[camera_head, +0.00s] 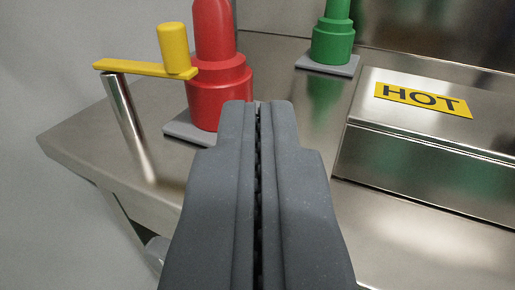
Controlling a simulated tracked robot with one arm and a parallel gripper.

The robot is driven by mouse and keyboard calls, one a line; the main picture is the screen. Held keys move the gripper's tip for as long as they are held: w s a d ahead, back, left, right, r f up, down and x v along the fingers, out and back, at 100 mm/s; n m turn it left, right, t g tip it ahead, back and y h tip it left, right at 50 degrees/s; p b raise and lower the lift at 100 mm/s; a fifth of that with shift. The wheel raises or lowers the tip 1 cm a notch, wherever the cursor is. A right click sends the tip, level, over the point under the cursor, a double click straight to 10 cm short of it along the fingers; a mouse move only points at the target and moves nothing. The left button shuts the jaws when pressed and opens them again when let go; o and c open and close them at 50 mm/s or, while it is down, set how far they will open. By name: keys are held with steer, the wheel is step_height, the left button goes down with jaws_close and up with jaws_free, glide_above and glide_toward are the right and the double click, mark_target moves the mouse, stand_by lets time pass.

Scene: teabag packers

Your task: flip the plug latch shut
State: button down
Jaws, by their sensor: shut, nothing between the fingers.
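A yellow latch bar (132,68) with an upright yellow cylindrical knob (173,48) sits on top of a slanted-looking silver post (126,115) at the left. The bar's knob end reaches the left edge of the red plug (215,85) in the picture; I cannot tell whether they touch. The red plug stands upright on a grey base plate (182,129). My gripper (258,104) is shut and empty. Its tips show in front of the red plug's lower right side and hide part of it, to the right of the latch.
A green plug (333,42) stands on a grey plate (338,65) at the back. A metal box with a yellow HOT label (423,99) stands at the right. The steel table (85,140) ends at the left, with its edge in view.

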steer(key=s+b, duration=0.1)
steer(key=b, duration=0.1)
steer(key=s+d+b, duration=0.1)
steer(key=b, duration=0.1)
steer(key=s+b, duration=0.1)
steer(key=b, duration=0.1)
steer(key=shift+s+d+b, duration=0.25)
steer(key=shift+s+b, duration=0.05)
steer(key=shift+b, duration=0.05)
stand_by(0.4)
steer(key=s+r+g, duration=0.1)
steer(key=s+r, duration=0.1)
steer(key=r, duration=1.1)
steer(key=s+r+g, duration=0.1)
steer(key=s+r, duration=0.2)
steer(key=r, duration=0.9)
steer(key=s+a+r+p, duration=0.1)
steer(key=s+a+r, duration=0.1)
steer(key=s+r, duration=0.95)
step_height(320, 180, up, 15)
steer(key=w+p, duration=0.1)
steer(key=p, duration=1.3)
steer(key=shift+d+f+g+y, duration=0.2)
steer(key=shift+d+g+y, duration=0.05)
steer(key=shift+g+y, duration=0.05)
